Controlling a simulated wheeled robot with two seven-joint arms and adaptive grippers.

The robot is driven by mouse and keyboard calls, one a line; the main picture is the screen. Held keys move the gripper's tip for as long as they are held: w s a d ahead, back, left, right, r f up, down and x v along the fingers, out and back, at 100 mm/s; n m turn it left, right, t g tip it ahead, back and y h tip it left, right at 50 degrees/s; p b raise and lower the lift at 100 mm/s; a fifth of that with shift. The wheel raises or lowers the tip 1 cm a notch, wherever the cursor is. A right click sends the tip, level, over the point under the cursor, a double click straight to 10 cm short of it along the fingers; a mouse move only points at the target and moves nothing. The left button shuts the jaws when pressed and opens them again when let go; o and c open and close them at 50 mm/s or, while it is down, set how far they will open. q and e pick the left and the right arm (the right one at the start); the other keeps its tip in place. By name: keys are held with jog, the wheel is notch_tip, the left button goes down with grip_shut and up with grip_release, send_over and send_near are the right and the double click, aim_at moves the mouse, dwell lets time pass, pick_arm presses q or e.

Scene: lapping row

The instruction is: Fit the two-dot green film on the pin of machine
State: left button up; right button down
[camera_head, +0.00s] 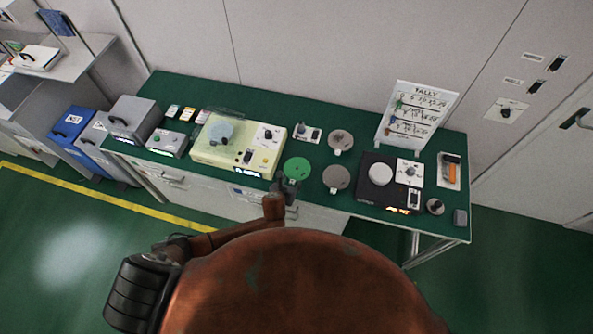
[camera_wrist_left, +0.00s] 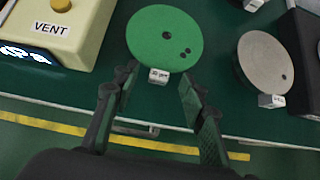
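The green film (camera_head: 297,168) is a round disc lying on the green bench top. In the left wrist view the green film (camera_wrist_left: 160,28) shows a dark centre hole, two small dark dots near its edge and a white printed tab (camera_wrist_left: 159,76). My left gripper (camera_head: 285,190) is at the front of the disc; in the wrist view the left gripper (camera_wrist_left: 157,88) is open, its fingers either side of the tab with gaps. A cream machine (camera_head: 212,154) with a round plate under a clear cover and a black machine (camera_head: 371,196) with a pale disc stand on the bench. No pin is discernible. My right gripper is out of view.
Two grey discs (camera_head: 336,178) (camera_head: 340,139) lie right of the film; one also shows in the wrist view (camera_wrist_left: 262,62). A TALLY board (camera_head: 418,112) stands at the back. Grey boxes (camera_head: 132,119) are at the left end. The bench's front edge is close.

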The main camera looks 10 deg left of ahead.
pick_arm(q)
jog(key=shift+x, duration=0.95)
grip_shut()
